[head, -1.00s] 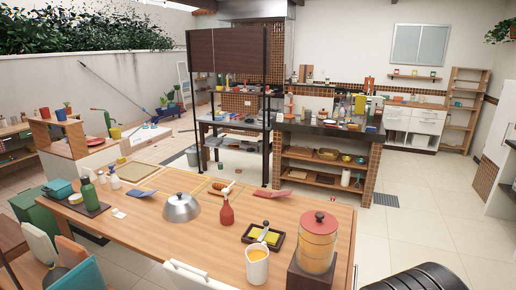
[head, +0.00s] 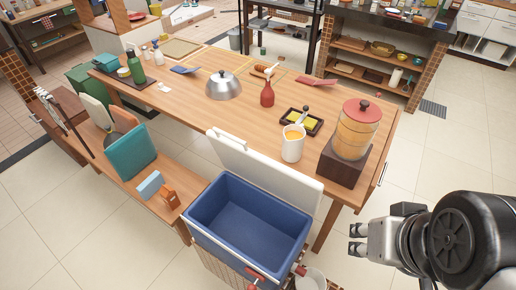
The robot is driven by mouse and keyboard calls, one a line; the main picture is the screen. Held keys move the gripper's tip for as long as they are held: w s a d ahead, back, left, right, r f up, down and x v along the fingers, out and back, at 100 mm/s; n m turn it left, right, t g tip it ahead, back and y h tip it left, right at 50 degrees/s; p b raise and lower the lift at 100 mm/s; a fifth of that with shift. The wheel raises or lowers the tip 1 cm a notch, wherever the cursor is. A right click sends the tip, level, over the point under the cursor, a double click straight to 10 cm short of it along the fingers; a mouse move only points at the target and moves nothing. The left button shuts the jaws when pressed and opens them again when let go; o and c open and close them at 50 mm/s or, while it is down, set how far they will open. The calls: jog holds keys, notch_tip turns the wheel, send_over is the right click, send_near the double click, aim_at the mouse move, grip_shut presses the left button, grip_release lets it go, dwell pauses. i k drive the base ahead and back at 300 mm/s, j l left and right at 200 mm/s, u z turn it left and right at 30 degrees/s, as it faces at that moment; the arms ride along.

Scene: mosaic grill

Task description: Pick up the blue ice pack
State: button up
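A small light-blue block (head: 150,186), which looks like the blue ice pack, rests on the low wooden bench in the lower left of the head view. It stands beside a small orange-brown wooden object (head: 170,199) and in front of a teal board. My gripper (head: 356,239) is at the lower right, far from the block, with the open cooler between them. Its two short dark fingertips point left with a gap between them, and nothing shows in the gap.
An open cooler (head: 201,231) with an empty-looking blue inside and raised white lid stands before the long wooden table (head: 190,105). The low bench (head: 120,182) holds a teal board (head: 131,152). A drink dispenser (head: 357,130) stands at the table's right end. Tiled floor is clear at lower left.

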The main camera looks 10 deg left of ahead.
aim_at(150, 185)
jog(key=u, duration=1.7)
jog(key=i+j+z, duration=0.25)
jog(key=i+j, duration=0.35)
jog(key=i, duration=0.2)
jog(key=i+j+z, duration=0.25)
jog(key=i+j, duration=0.5)
jog(key=i+j+z, duration=0.2)
jog(key=i+j, duration=0.45)
jog(key=j, duration=0.25)
